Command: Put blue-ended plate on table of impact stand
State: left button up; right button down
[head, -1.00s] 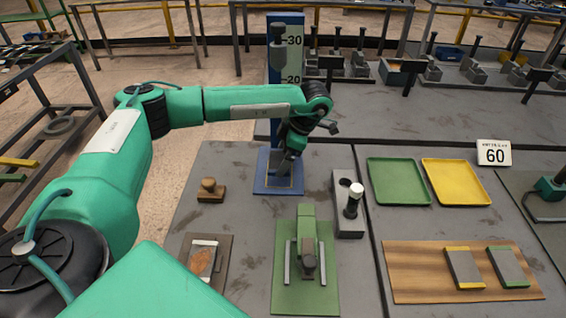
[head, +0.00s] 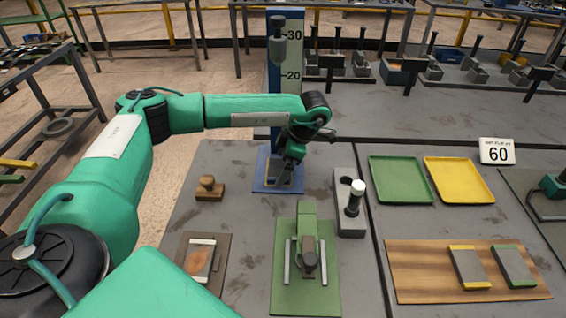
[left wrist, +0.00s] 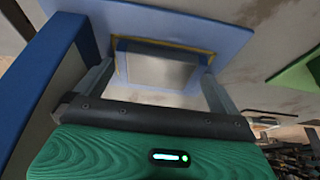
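The impact stand is a tall blue post with a scale (head: 289,75) on a blue base (head: 262,183). My left gripper (head: 287,172) points down over this base, close to the post's foot. In the left wrist view a grey plate (left wrist: 160,70) lies between my two spread fingers, over the blue base, with blue and yellow edging around its far side. I cannot tell whether the fingers press on it or stand just clear. A dark weight (head: 278,45) hangs high on the post. My right gripper is not in view.
A wooden board (head: 420,270) at right holds a yellow-ended plate (head: 469,267) and a green-ended plate (head: 513,265). Green (head: 400,180) and yellow (head: 458,180) trays lie behind it. A green fixture (head: 306,250), a grey block (head: 349,222) and a wooden stamp (head: 210,188) stand near the stand.

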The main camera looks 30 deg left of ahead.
pick_arm(q)
jog(key=shift+r, duration=0.1)
jog(key=shift+w+d+r, duration=0.1)
jog(key=shift+r, duration=0.2)
jog(key=v, duration=0.2)
jog(key=b+v, duration=0.1)
jog(key=v, duration=0.1)
jog(key=shift+w+d+r, duration=0.1)
jog(key=shift+w+d, duration=0.15)
jog(key=shift+d, duration=0.2)
jog(key=w+d, duration=0.2)
jog(key=d, duration=0.1)
jog(key=w+d+b, duration=0.1)
jog(key=w+d, duration=0.1)
jog(key=d, duration=0.1)
jog(key=w+d, duration=0.2)
jog(key=d, duration=0.1)
jog(key=shift+d+b, duration=0.25)
jog(key=shift+b, duration=0.05)
jog(key=shift+s, duration=0.1)
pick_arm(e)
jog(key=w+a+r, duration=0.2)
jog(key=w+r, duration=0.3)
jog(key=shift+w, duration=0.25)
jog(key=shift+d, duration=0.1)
